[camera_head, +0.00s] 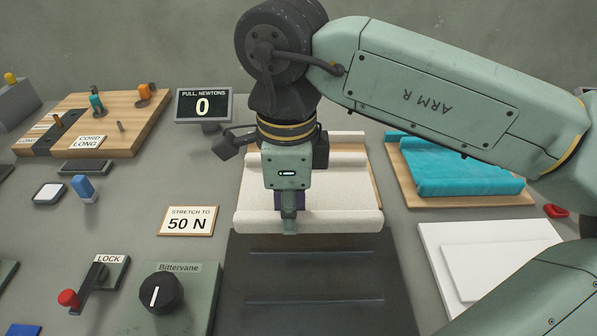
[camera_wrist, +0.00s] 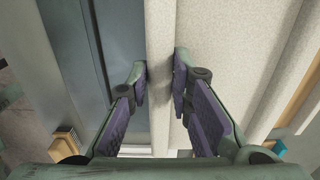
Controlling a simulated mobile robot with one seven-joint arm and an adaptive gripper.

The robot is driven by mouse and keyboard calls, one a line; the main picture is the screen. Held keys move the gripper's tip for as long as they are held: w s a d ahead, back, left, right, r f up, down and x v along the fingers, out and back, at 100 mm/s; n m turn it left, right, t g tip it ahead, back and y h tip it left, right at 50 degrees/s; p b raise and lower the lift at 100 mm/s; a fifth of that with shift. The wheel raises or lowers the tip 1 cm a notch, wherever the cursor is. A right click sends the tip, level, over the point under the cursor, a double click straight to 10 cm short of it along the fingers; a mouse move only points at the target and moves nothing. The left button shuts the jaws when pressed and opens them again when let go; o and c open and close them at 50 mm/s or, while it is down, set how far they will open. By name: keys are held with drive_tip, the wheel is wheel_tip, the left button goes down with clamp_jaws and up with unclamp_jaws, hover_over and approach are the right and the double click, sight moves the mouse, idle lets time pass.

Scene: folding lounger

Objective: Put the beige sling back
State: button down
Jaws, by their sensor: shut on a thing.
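The beige sling (camera_head: 335,221) is a cream cloth with a thick rolled near edge, lying on a wooden board (camera_head: 376,180) in the middle of the table. My gripper (camera_head: 289,228) points down at the near roll, left of its middle. In the wrist view my gripper (camera_wrist: 161,85) has its purple-padded fingers on both sides of the beige roll (camera_wrist: 160,40) and is shut on it. The far part of the sling is partly hidden behind my wrist in the head view.
A dark panel (camera_head: 315,300) lies in front of the sling. A turquoise cloth (camera_head: 460,172) rests on a board at the right, above white slabs (camera_head: 490,245). At the left are a red-knobbed lock lever (camera_head: 68,298), a Bittervane dial (camera_head: 161,293), a "50 N" sign (camera_head: 188,221) and a display reading 0 (camera_head: 203,105).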

drive_tip(key=w, duration=0.7)
drive_tip(key=w+f, duration=0.1)
drive_tip(key=w, duration=0.3)
drive_tip(key=shift+d+p, duration=0.35)
drive_tip(key=shift+p, duration=0.05)
drive_tip(key=shift+w+f, duration=0.15)
drive_tip(key=shift+w, duration=0.05)
wheel_tip(320, 180, down, 4)
drive_tip(key=shift+r+b, duration=0.2)
drive_tip(key=shift+b, duration=1.05)
drive_tip(key=shift+r, duration=0.1)
drive_tip(key=c, duration=1.9)
unclamp_jaws()
drive_tip(key=o, duration=0.5)
drive_tip(key=shift+c, duration=0.2)
